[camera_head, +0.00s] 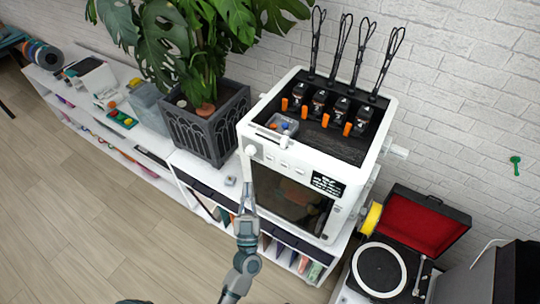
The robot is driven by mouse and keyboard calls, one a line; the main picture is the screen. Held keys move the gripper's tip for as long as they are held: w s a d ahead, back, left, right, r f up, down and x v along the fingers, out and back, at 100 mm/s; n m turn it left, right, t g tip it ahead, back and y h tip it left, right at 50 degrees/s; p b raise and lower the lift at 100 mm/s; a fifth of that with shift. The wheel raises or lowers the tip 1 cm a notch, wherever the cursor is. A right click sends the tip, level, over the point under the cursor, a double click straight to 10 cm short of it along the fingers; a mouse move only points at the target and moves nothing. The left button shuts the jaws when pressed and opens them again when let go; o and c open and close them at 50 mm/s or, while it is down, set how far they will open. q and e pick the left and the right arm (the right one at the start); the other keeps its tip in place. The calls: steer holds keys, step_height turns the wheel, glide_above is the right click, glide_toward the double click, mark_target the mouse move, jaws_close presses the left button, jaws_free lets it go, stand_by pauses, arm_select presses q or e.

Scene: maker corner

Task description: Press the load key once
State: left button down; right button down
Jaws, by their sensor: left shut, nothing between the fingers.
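The white printer (388,140) stands on the low shelf unit. Its upper front edge has a row of small light keys, among them a left one (269,156), a middle one (284,163) and a right one (299,171). Their labels are too small to read, so I cannot tell which is the load key. A round white knob (251,150) is at the left end of the row. My left gripper (246,181) is shut and empty, pointing up in front of the printer's left front corner, just below the knob. I cannot tell whether it touches the printer. My right gripper is out of view.
A leafy plant in a dark pot (206,122) stands left of the printer. Right of it are a yellow spool (371,217) and an open record player with a red-lined lid (425,222). The white shelf (190,163) runs left; the wooden floor is clear.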

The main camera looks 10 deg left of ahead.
mark_target(270, 158)
arm_select(q)
steer(key=shift+s+r, duration=0.1)
stand_by(0.3)
steer(key=w+d+b, duration=0.2)
steer(key=w+d, duration=0.1)
steer(key=w, duration=0.5)
steer(key=shift+w, duration=0.2)
steer(key=shift+w, duration=0.1)
stand_by(1.2)
steer(key=shift+w+d+p, duration=0.1)
steer(key=shift+p, duration=0.2)
steer(key=shift+w, duration=0.15)
